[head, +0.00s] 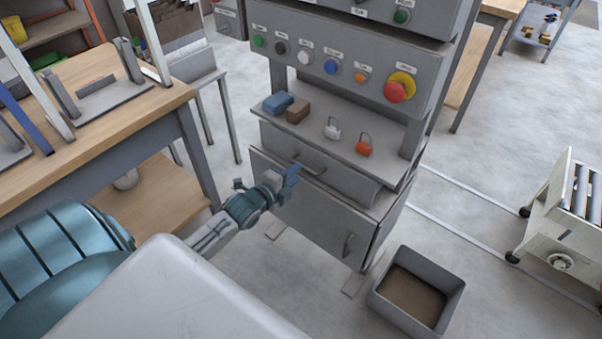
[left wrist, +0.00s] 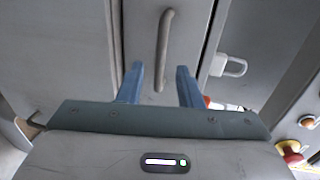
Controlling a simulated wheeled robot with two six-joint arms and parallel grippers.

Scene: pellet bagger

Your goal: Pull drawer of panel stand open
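The grey panel stand (head: 320,78) stands in the middle of the head view. Its drawer (head: 350,182) is below the small shelf and looks closed. The drawer's bar handle (head: 312,166) also shows in the left wrist view (left wrist: 163,45). My left gripper (head: 285,183) is in front of the drawer, by the handle. In the left wrist view, its two blue fingers (left wrist: 159,86) are spread apart. The handle lies between them in the picture, with a gap on each side; its depth between them is unclear. My right gripper is out of view.
Below the drawer is a cabinet door with a handle (head: 348,245). The shelf (head: 385,133) above carries two blocks, a white padlock (head: 332,131) and an orange padlock (head: 363,147). A grey bin (head: 448,318) stands at the front right. A wooden bench (head: 150,108) is at the left.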

